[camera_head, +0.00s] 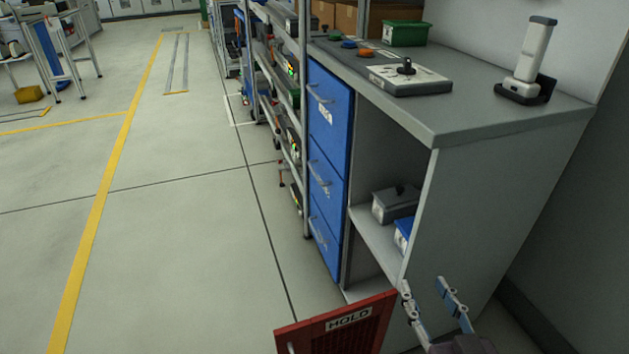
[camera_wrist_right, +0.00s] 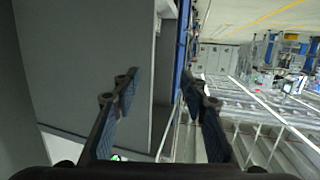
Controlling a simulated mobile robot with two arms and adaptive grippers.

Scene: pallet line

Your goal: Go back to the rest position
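My right gripper (camera_head: 435,300) is at the bottom right of the head view, beside the open front corner of the grey workbench (camera_head: 480,120). Its two fingers stand apart with nothing between them. In the right wrist view the same gripper (camera_wrist_right: 165,95) shows both fingers spread and empty, with the grey cabinet side behind the left finger. A red door panel labelled HOLD (camera_head: 350,322) is just left of the right gripper in the head view. Whether they touch I cannot tell. My left gripper is in neither view.
The workbench has blue drawers (camera_head: 328,115) and an open shelf holding a grey lidded box (camera_head: 394,204). On top are a control plate (camera_head: 410,80), a green bin (camera_head: 405,33) and a handheld device in a stand (camera_head: 530,60).

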